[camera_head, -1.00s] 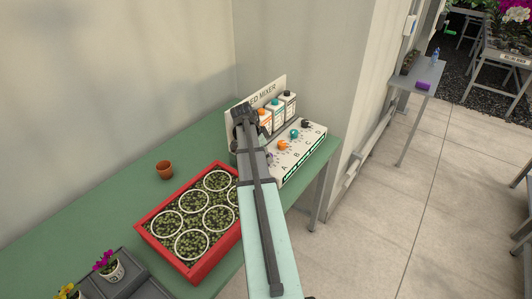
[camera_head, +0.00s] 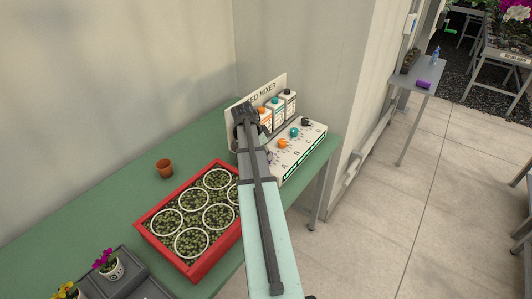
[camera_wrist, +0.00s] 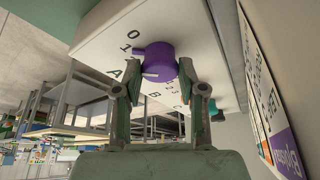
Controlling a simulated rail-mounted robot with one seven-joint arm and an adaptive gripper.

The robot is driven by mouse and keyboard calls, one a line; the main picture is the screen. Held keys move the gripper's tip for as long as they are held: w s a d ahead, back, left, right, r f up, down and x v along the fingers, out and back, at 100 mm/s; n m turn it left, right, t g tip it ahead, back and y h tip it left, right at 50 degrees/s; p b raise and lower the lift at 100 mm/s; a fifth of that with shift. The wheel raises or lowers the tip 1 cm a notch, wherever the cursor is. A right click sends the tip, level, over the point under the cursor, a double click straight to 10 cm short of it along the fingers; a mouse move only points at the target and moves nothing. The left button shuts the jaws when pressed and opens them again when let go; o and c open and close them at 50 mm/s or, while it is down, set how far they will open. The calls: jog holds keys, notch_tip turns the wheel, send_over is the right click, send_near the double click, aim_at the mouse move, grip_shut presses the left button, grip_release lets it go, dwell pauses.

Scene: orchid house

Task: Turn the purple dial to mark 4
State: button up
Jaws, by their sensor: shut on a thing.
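The purple dial (camera_wrist: 166,62) sits on the white panel of the feed mixer (camera_head: 306,150), above the letter A in the wrist view. The printed marks 0 and 1 show beside it; its other marks are hidden. A short nub on the dial points toward the mark 1, and a pale line shows on its lower side. I cannot tell surely which is the pointer. My gripper (camera_wrist: 160,78) is shut on the dial, one finger at each side.
An orange dial (camera_head: 283,144), a teal dial (camera_head: 295,132) and a black dial (camera_head: 306,121) stand along the same panel. Bottles (camera_head: 276,109) stand behind them. A red tray (camera_head: 195,274) and a terracotta pot (camera_head: 164,168) are on the green bench to the left.

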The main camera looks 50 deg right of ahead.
jog(key=n, duration=0.1)
jog(key=n+t+b, duration=0.1)
jog(key=n, duration=0.2)
jog(key=shift+s+a+f, duration=0.1)
jog(key=shift+s+a, duration=0.05)
jog(key=shift+s, duration=0.15)
jog(key=n+t+b, duration=0.1)
jog(key=n+t, duration=0.1)
jog(key=n, duration=0.3)
jog(key=shift+s, duration=0.2)
jog(key=n+t, duration=0.1)
jog(key=n, duration=0.1)
jog(key=n+t, duration=0.1)
jog(key=n, duration=0.2)
jog(key=shift+s+y, duration=0.15)
jog(key=shift+y, duration=0.15)
jog(key=shift+d+n+t+y, duration=0.15)
jog(key=shift+n+t+y, duration=0.15)
jog(key=shift+n, duration=0.7)
jog(key=shift+d+n+t+y, duration=0.2)
jog(key=shift+n+y, duration=0.1)
jog(key=shift+n, duration=0.7)
jog(key=shift+a, duration=0.1)
jog(key=o, duration=1.1)
